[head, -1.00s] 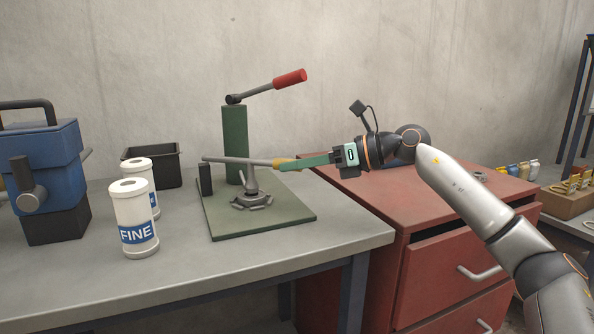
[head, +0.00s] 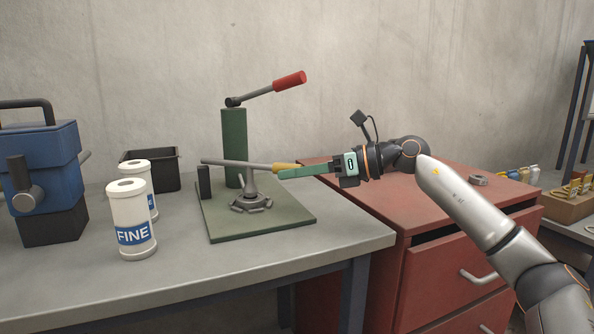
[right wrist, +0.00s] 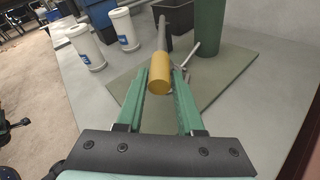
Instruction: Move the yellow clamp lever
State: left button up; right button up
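The clamp lever is a grey bar (head: 228,163) with a yellow end (head: 287,168), lying nearly level above a grey clamp hub (head: 251,203) on a green plate (head: 290,219). My right gripper (head: 282,173) reaches in from the right with green fingers, its tips at the yellow end. In the right wrist view the two fingers (right wrist: 160,94) are apart, with gaps on both sides of the yellow end (right wrist: 159,80), which shows between and slightly above them. I cannot tell whether either finger touches it. My left gripper is out of view.
A green post (head: 232,148) with a red-tipped handle (head: 289,81) stands behind the lever. Two white canisters (head: 130,212), a black bin (head: 163,171) and a blue machine (head: 45,160) stand left. A red cabinet (head: 380,205) is right. The bench front is clear.

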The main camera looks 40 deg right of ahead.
jog(key=o, duration=0.3)
jog(key=shift+r, duration=0.15)
jog(key=shift+s+d+r, duration=0.1)
jog(key=shift+s+d, duration=0.35)
jog(key=b+v, duration=0.2)
jog(key=v, duration=0.9)
jog(key=shift+s+b, duration=0.15)
jog(key=shift+b, duration=0.2)
